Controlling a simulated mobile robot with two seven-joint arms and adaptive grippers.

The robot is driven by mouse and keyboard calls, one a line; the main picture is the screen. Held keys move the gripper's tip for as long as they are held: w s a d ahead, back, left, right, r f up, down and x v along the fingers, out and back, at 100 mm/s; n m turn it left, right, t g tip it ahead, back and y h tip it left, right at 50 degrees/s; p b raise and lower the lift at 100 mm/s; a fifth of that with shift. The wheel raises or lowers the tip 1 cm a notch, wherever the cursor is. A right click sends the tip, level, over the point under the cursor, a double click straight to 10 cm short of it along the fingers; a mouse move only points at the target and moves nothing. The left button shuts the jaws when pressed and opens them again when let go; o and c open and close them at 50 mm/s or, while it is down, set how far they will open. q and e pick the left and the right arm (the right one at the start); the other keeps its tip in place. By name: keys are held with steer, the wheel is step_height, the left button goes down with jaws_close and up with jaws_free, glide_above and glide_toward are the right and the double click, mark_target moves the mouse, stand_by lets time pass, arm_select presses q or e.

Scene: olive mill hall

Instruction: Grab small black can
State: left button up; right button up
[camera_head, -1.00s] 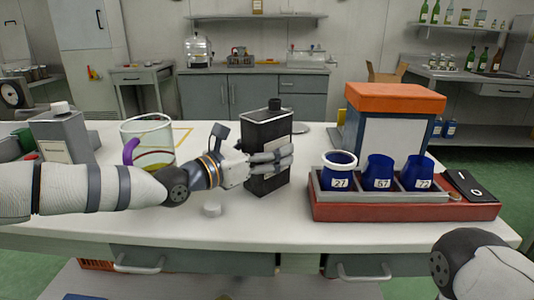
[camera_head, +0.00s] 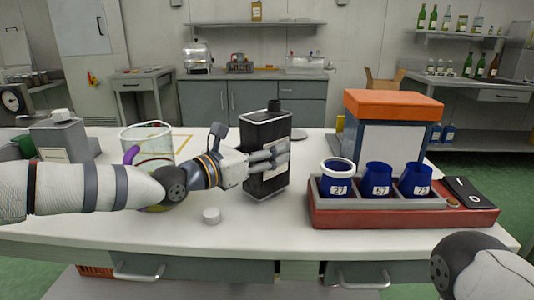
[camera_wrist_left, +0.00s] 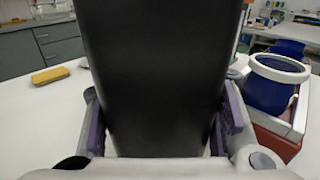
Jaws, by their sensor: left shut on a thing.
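The small black can (camera_head: 266,134) is a dark rectangular can with a black cap, upright at the middle of the white table. My left gripper (camera_head: 262,165) is shut on it, with its fingers across the can's front and side. In the left wrist view the can (camera_wrist_left: 155,70) fills the middle, between the purple-padded fingers of the gripper (camera_wrist_left: 160,130). Whether its base touches the table is hard to tell. Only part of my right arm shows at the lower right; its gripper is out of view.
A red tray (camera_head: 330,217) with several blue numbered cups stands right of the can, before an orange-topped box (camera_head: 394,104). A glass jug (camera_head: 148,137) and grey can (camera_head: 62,140) stand left.

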arm_select(q)
steer(key=shift+r, duration=0.75)
steer(key=s+r+p, duration=0.3)
steer(key=s+r, duration=0.7)
steer(key=s, duration=0.4)
steer(key=shift+r+p, duration=0.15)
steer(key=shift+p, duration=0.25)
arm_select(e)
steer(key=w+r+t, duration=0.2)
steer(key=w+r, duration=0.3)
steer(key=shift+w, duration=0.1)
